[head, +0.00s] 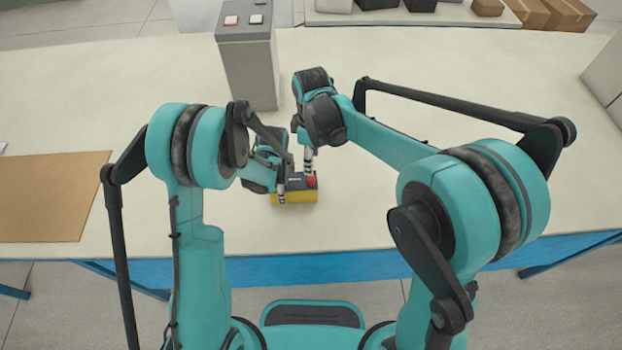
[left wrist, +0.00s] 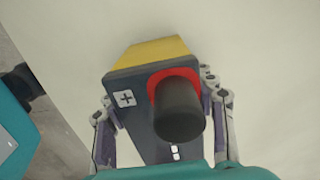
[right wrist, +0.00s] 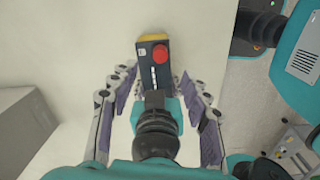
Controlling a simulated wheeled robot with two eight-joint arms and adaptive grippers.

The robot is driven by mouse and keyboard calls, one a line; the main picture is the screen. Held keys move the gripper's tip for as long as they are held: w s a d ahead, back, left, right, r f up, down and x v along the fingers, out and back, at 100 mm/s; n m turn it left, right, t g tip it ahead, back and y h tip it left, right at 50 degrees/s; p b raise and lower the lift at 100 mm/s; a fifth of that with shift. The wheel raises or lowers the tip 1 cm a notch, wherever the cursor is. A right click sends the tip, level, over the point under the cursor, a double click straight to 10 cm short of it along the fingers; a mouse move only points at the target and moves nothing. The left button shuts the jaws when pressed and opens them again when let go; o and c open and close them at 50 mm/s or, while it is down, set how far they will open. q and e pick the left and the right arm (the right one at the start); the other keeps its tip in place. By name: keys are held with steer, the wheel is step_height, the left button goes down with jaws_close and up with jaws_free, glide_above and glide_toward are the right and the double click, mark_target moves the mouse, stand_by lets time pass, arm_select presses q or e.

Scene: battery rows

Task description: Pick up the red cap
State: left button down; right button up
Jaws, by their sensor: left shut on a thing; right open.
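A yellow battery with a dark grey top (head: 294,196) is near the table's front edge, upright; I cannot tell whether it is lifted. The red cap (head: 311,181) is on its top at the right end. It shows whole in the right wrist view (right wrist: 160,54). In the left wrist view a dark cylinder (left wrist: 179,110) hides most of the red (left wrist: 160,78). My left gripper (head: 281,187) is shut on the battery, its fingers at both sides. My right gripper (head: 308,163) is open above the battery; its fingers (right wrist: 158,95) are spread and apart from the cap.
A grey box with red and white buttons (head: 247,66) stands behind the grippers. A brown mat (head: 51,197) lies at the left. A tray (head: 410,18) with dark and brown boxes is at the back. The table right of the battery is clear.

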mark_target(311, 180)
step_height(311, 180, down, 9)
steer(key=shift+f, duration=0.1)
steer(key=c, duration=0.8)
